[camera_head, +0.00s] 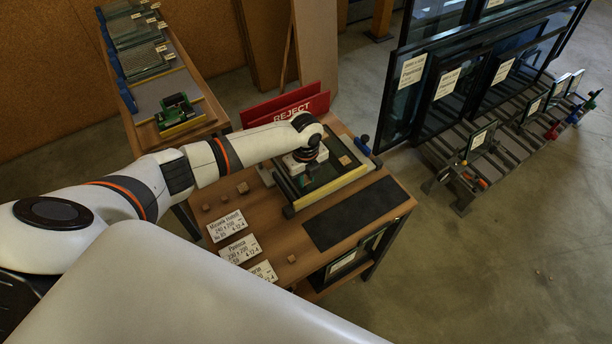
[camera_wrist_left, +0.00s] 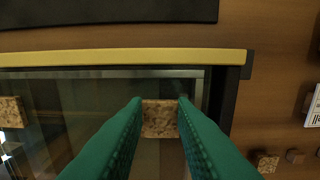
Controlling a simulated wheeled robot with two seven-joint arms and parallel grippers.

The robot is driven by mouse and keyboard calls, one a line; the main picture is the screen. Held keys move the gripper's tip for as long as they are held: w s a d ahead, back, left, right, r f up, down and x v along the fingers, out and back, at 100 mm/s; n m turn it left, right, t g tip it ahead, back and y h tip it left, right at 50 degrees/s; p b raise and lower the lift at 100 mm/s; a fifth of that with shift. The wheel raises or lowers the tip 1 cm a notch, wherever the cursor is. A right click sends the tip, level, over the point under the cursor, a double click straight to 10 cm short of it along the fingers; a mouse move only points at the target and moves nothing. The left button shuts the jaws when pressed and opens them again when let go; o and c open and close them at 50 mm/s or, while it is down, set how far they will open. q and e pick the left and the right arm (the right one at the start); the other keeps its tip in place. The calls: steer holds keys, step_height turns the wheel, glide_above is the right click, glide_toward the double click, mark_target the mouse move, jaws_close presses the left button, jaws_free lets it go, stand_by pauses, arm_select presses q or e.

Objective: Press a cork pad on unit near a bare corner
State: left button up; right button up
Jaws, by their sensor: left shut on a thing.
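The glass unit (camera_head: 324,174) lies flat on the wooden bench in a fixture with yellow-edged bars; it fills the left of the left wrist view (camera_wrist_left: 85,100). My left gripper (camera_head: 309,170) is over the unit. In the wrist view its green fingers (camera_wrist_left: 160,112) are shut on a cork pad (camera_wrist_left: 161,119), near the unit's corner by the yellow bar (camera_wrist_left: 130,57). I cannot tell whether the pad touches the glass. Another cork pad (camera_head: 345,160) sits on the unit; one also shows at the wrist view's left edge (camera_wrist_left: 11,112). My right gripper is not in view.
Loose cork pieces (camera_head: 243,187) and white label cards (camera_head: 239,249) lie on the bench left of the unit. A dark mat (camera_head: 357,212) lies in front. A red REJECT sign (camera_head: 291,110) stands behind. Racks of framed glass (camera_head: 445,85) stand at right.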

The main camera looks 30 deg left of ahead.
arm_select(q)
steer(key=shift+f, duration=0.15)
steer(key=o, duration=1)
step_height(320, 180, up, 12)
steer(key=shift+r+b, duration=0.1)
steer(key=shift+b, duration=0.85)
